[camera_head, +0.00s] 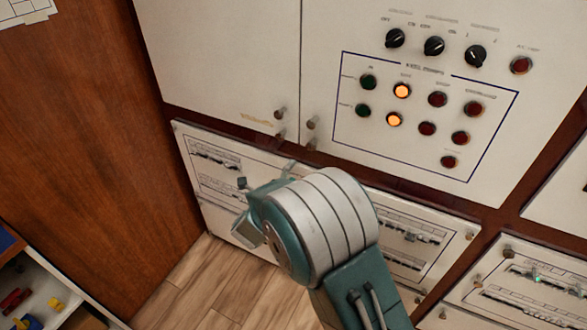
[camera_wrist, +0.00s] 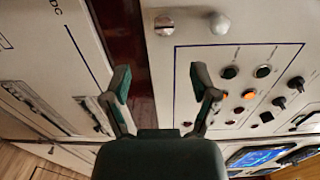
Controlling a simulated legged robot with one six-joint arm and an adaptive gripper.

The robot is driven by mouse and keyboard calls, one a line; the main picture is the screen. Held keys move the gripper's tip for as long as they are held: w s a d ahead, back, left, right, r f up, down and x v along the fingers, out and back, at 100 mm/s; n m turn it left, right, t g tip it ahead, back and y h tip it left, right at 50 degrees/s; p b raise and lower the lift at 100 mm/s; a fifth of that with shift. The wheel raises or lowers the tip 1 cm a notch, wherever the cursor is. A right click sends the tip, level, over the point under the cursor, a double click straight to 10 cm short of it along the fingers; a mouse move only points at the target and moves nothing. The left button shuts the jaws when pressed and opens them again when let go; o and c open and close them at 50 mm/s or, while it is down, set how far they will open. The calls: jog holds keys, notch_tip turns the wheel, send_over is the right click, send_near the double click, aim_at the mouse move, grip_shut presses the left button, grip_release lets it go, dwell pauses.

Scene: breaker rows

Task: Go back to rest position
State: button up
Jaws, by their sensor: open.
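My gripper (camera_wrist: 165,95) shows in the wrist view with its two dark fingers spread apart and nothing between them. Behind the fingers are a dark red-brown frame strip and the white panel with buttons and knobs (camera_wrist: 290,60). In the head view my arm reaches up from the bottom, and its large rounded joint hides most of the gripper and part of the lower breaker panel (camera_head: 215,190). The upper control panel (camera_head: 430,165) carries black knobs (camera_head: 434,46), two lit orange buttons (camera_head: 401,91), and several red and green ones.
A brown wooden wall (camera_head: 90,130) stands at the left. A shelf (camera_head: 60,290) with small coloured items is at the lower left. Wooden floor (camera_head: 190,285) shows below the panels. Another breaker panel (camera_head: 530,280) is at the lower right. Metal knobs (camera_head: 312,122) stick out from the cabinet.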

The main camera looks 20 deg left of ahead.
jog(key=w+d+r+n+g+y, duration=0.3)
jog(key=w+d+r+n+y, duration=0.15)
jog(key=d+r, duration=0.5)
jog(key=s+d+r+n+g+y, duration=0.1)
jog(key=s+d+r+n+g, duration=0.1)
jog(key=s+d+r+n, duration=0.35)
jog(key=s+d+n+g+h, duration=0.4)
jog(key=s+d+n+g, duration=0.3)
jog(key=s+d, duration=1.7)
jog(key=shift+s+d+n, duration=0.15)
jog(key=shift+s+n, duration=0.05)
jog(key=shift+n, duration=0.8)
